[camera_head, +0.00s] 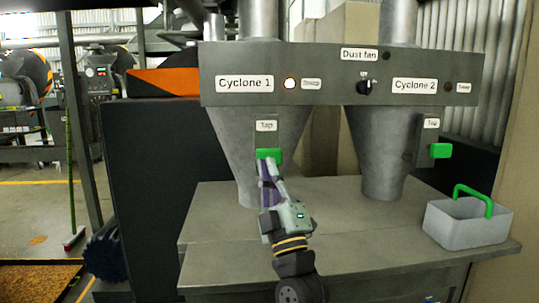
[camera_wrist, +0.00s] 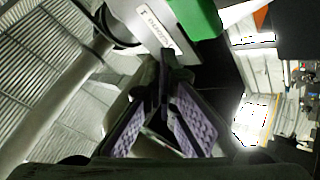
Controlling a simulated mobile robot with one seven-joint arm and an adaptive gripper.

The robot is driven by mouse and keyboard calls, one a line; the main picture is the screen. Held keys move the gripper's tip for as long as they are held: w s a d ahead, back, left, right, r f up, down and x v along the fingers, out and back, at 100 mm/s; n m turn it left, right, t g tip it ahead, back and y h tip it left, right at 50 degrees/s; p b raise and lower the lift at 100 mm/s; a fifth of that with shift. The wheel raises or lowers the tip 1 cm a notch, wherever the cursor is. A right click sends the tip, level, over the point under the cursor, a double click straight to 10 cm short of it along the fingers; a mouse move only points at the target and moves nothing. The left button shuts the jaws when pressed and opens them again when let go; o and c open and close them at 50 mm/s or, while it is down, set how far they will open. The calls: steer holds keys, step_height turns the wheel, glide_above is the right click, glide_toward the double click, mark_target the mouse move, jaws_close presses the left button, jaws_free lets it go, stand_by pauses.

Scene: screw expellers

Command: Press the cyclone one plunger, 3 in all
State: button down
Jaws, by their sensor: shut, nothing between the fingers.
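The cyclone one plunger is a green block (camera_head: 268,154) under a "Tap" label on the front of the grey Cyclone 1 cone (camera_head: 235,135). In the wrist view a green block (camera_wrist: 197,18) shows at the top, just beyond the fingertips. My gripper (camera_head: 266,164) is shut and empty, its tips right at or just below the plunger. I cannot tell whether they touch it. The purple-padded fingers (camera_wrist: 165,75) meet in the wrist view. The lamp (camera_head: 290,83) beside the "Cyclone 1" sign is lit.
The Cyclone 2 cone (camera_head: 382,150) stands to the right with its own green tap block (camera_head: 440,151). Its lamp (camera_head: 449,86) is dark. A dust fan knob (camera_head: 364,87) sits between the signs. A grey bin with a green handle (camera_head: 468,225) stands on the bench (camera_head: 370,220) at right.

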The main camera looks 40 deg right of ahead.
steer(key=shift+w+d+b, duration=0.4)
steer(key=shift+w+b, duration=0.15)
steer(key=shift+w, duration=0.1)
steer(key=shift+w+d+b, duration=0.35)
steer(key=shift+w+b, duration=0.15)
steer(key=shift+w, duration=0.15)
steer(key=shift+w+d+b, duration=0.1)
steer(key=shift+b, duration=0.25)
steer(key=shift+w+d+b, duration=0.15)
steer(key=shift+w+b, duration=0.05)
steer(key=shift+b, duration=0.15)
stand_by(0.3)
